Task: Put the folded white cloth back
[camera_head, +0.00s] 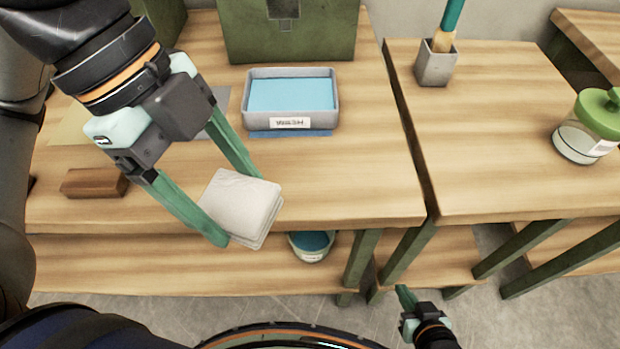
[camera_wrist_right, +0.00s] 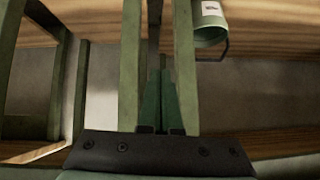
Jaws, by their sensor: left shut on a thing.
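The folded white cloth (camera_head: 241,203) is a small, layered square pad. My left gripper (camera_head: 240,210) is shut on it, with one green finger on each side. It holds the cloth over the front edge of the left table, below the grey tray in the picture; I cannot tell the exact height. My right gripper (camera_head: 402,292) is low, in front of the tables, and empty. Its two fingers lie together in the right wrist view (camera_wrist_right: 160,100).
A grey tray (camera_head: 244,105) with a blue inside and a label stands on the left table (camera_head: 370,170). A brown block (camera_head: 95,183) lies at left. A green box (camera_head: 290,38) is behind. A pot (camera_head: 312,252) sits on the lower shelf. The right table holds a grey cup (camera_head: 434,68) and a green-lidded jar (camera_head: 582,135).

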